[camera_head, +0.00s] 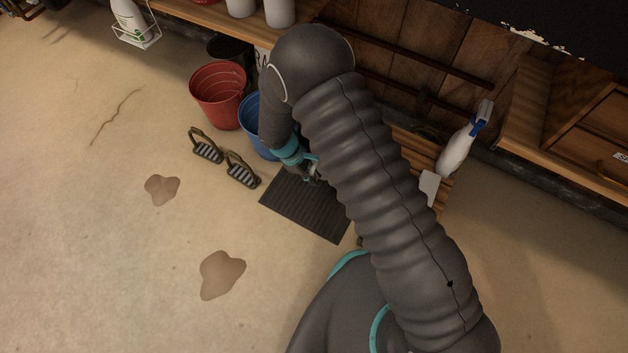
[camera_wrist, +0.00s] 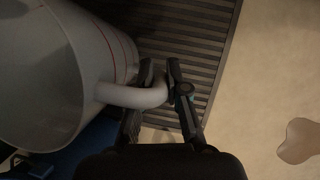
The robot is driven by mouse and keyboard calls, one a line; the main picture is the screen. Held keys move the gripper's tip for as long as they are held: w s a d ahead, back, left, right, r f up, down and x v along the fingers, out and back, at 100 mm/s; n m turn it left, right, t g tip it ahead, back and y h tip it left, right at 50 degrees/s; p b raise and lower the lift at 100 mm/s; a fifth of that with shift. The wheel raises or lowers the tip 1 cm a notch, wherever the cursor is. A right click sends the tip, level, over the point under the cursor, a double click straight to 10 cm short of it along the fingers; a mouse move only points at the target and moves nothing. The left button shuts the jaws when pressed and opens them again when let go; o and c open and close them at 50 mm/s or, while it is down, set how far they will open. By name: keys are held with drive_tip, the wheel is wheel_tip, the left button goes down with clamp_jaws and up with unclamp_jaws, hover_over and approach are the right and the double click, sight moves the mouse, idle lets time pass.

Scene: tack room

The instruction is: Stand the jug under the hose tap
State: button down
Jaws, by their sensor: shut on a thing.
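In the wrist view a large pale grey jug (camera_wrist: 105,60) with thin red lines fills the left side, tilted in the picture. My gripper (camera_wrist: 160,72) is shut on the jug's curved handle (camera_wrist: 135,96). In the head view my gripper (camera_head: 310,168) shows at the edge of a dark ribbed mat (camera_head: 300,208), partly behind my arm. The jug is hidden there behind my arm. The ribbed mat (camera_wrist: 190,30) lies below the jug in the wrist view; I cannot tell whether they touch. No hose tap can be made out.
A red bucket (camera_head: 218,97) and a blue bucket (camera_head: 250,125) stand left of my arm. Two stirrups (camera_head: 222,160) lie left of the mat. Two puddles (camera_head: 222,275) mark the open floor. A spray bottle (camera_head: 457,150) is on a slatted wooden surface at right.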

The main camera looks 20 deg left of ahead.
drive_tip(key=shift+w+d+f, duration=0.1)
drive_tip(key=shift+w+f, duration=0.1)
drive_tip(key=shift+f, duration=0.55)
drive_tip(key=shift+f+b, duration=0.3)
drive_tip(key=shift+f, duration=1.65)
drive_tip(key=c, duration=1.2)
unclamp_jaws()
drive_tip(key=p+v, duration=0.1)
drive_tip(key=v, duration=1.1)
drive_tip(key=shift+s, duration=0.15)
